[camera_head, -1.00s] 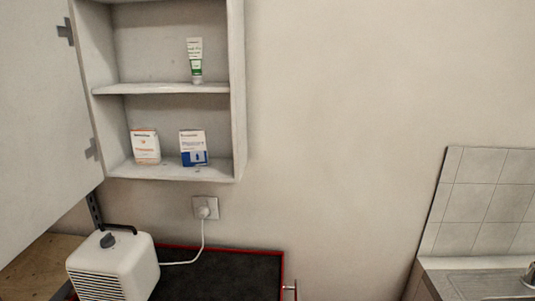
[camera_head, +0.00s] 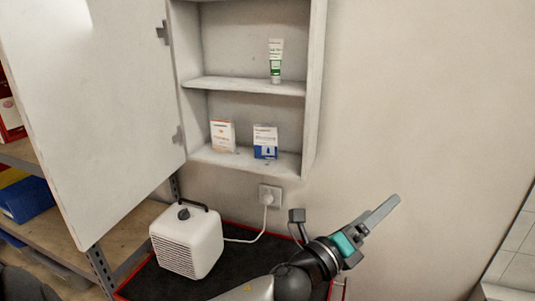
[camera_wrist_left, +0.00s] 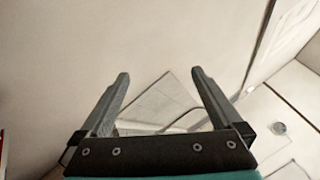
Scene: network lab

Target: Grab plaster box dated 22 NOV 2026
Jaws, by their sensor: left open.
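Two small boxes stand upright on the lower shelf of the open wall cabinet (camera_head: 314,95). The left one is a white and orange box (camera_head: 223,136). The right one is a white and blue box (camera_head: 265,142). The print on both is too small to read, so I cannot tell which bears the date. My left gripper (camera_head: 385,213) is to the right of and below the cabinet, in front of the bare wall, apart from both boxes. In the left wrist view its two fingers (camera_wrist_left: 160,88) are spread with nothing between them. My right gripper does not show.
A green and white tube (camera_head: 276,62) stands on the shelf above. The cabinet door (camera_head: 95,100) is swung open to the left. A white heater-like appliance (camera_head: 187,241) stands below, its cord running to a wall socket (camera_head: 270,195). The wall right of the cabinet is clear.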

